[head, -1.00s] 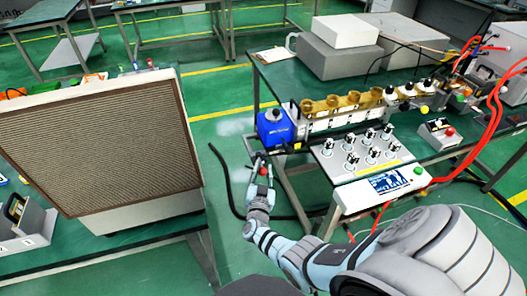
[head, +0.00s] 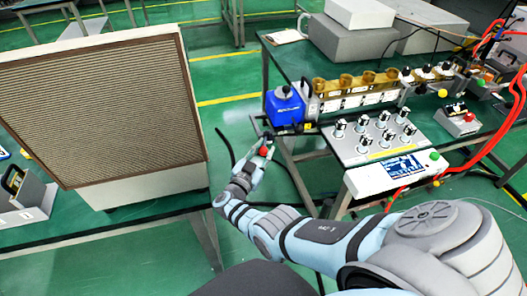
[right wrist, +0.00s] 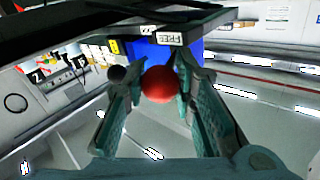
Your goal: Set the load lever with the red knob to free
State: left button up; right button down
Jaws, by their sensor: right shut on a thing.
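The red knob (right wrist: 158,84) shows as a round ball between the fingers of my right gripper (right wrist: 157,88) in the right wrist view. The gripper is shut on it, with a finger on each side. In the head view the red knob (head: 265,151) sits at the tip of my right gripper (head: 262,148), below and left of the blue box (head: 286,106). The lever's shaft is hidden. In the right wrist view the blue box (right wrist: 170,53) is behind the knob, with a small white lettered label (right wrist: 171,38) above it. My left gripper is not in view.
A grey panel with several knobs (head: 375,140) and a white display unit (head: 395,173) stand right of the gripper. A large box with a mesh front (head: 95,120) stands at left. Black cables hang near the bench leg. Green floor shows between the benches.

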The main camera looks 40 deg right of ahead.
jog(key=c, duration=1.3)
grip_release()
jog(key=v, duration=0.7)
jog(key=shift+s+a, duration=0.1)
jog(key=shift+a, duration=0.1)
